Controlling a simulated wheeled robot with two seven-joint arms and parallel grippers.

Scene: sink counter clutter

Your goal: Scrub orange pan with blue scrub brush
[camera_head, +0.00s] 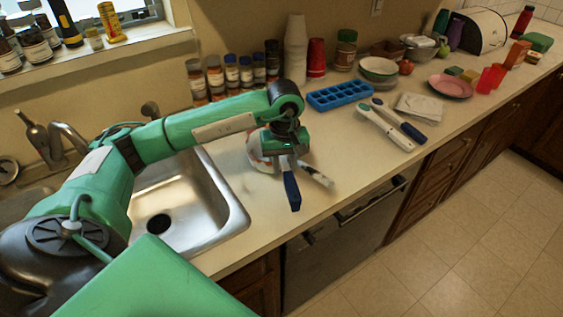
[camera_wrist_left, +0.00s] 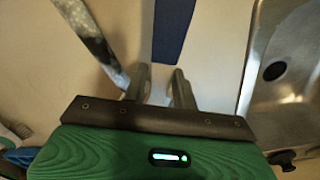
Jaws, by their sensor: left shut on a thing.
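My left gripper (camera_head: 287,160) is low over the counter just right of the sink, shut on a dark blue handle, which I take to be the blue scrub brush (camera_head: 292,191). The blue part sticks out toward the counter's front edge. It also shows beyond the fingers in the left wrist view (camera_wrist_left: 170,28). The brush's other end is hidden. A round white thing with reddish marks (camera_head: 256,155) is partly hidden behind the gripper. I cannot tell whether it is the pan; no clearly orange pan shows. My right gripper is not in view.
A pale speckled stick-like thing (camera_head: 316,174) lies close right of the gripper. The steel sink (camera_head: 226,196) is to the left. A blue ice tray (camera_head: 339,95), a white-handled tool (camera_head: 384,128), jars and stacked cups stand behind and to the right. Counter between is partly clear.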

